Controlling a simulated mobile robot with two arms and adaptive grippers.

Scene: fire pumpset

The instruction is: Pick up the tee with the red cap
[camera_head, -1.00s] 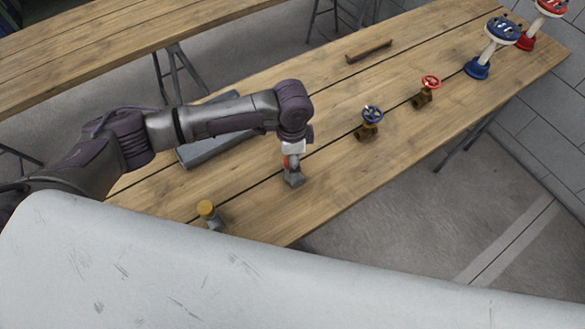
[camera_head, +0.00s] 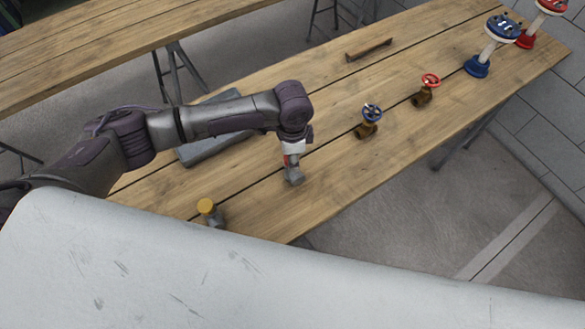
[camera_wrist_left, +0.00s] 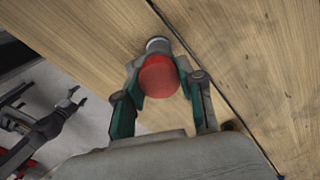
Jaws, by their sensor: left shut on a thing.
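The tee with the red cap (camera_head: 294,175) has a grey metal body and stands on the near wooden table in the head view. My left gripper (camera_head: 291,156) is above it, pointing down, with its fingers around the red cap. In the left wrist view the red cap (camera_wrist_left: 160,77) sits between the two fingers of my left gripper (camera_wrist_left: 163,84), which is shut on it. A bit of the grey body shows past the cap. I cannot tell whether the tee touches the table. My right gripper (camera_wrist_left: 77,98) shows small at the left of the wrist view, its fingers apart and empty.
A tee with a yellow cap (camera_head: 208,210) stands nearer, to the left. A blue-wheeled valve (camera_head: 368,122) and a red-wheeled valve (camera_head: 426,90) stand to the right. A grey slab (camera_head: 205,148) lies behind my left arm. A brown bar (camera_head: 369,50) lies at the back.

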